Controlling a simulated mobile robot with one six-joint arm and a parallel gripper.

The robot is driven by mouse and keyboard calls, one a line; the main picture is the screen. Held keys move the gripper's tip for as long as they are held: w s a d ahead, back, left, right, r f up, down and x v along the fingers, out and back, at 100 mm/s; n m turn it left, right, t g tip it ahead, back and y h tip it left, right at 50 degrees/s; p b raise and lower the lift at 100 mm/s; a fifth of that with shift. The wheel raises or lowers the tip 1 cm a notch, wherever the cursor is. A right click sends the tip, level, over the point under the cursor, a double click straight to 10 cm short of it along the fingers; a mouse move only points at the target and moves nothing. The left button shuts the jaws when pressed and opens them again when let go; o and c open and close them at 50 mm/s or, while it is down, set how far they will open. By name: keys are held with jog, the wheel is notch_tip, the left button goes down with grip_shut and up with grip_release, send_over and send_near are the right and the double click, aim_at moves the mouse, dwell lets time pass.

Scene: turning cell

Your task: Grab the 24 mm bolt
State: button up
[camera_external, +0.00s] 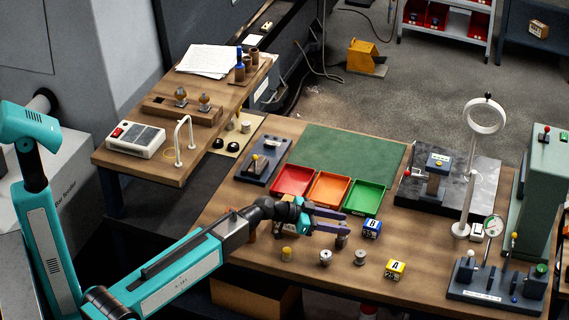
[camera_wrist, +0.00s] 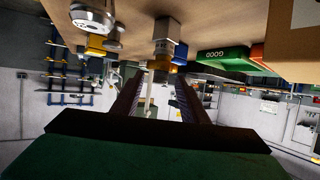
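My gripper (camera_external: 346,222) is open, its two dark fingers level and pointing right above the front of the wooden bench. The wrist view is upside down and shows the fingers (camera_wrist: 160,80) apart with nothing clasped. A grey metal part (camera_external: 341,241), probably a bolt, stands on the bench by the fingertips. In the wrist view this part (camera_wrist: 164,32) lines up with the gap, apparently just beyond the tips. Two other small metal parts stand nearer the front, one left (camera_external: 325,258) and one right (camera_external: 360,257). I cannot tell which part is the 24 mm bolt.
A blue block (camera_external: 372,228) marked B and a yellow block (camera_external: 396,269) marked A stand to the right. A brass part (camera_external: 286,254) stands left. Red (camera_external: 293,180), orange (camera_external: 329,188) and green (camera_external: 364,197) trays lie behind the gripper. A fixture (camera_external: 497,285) stands at front right.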

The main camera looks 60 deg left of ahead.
dwell(0.3)
jog(key=shift+p+x, duration=0.9)
jog(key=shift+x, duration=1.25)
jog(key=shift+w+d+f, duration=0.1)
jog(key=shift+w+f, duration=0.15)
jog(key=shift+w, duration=0.3)
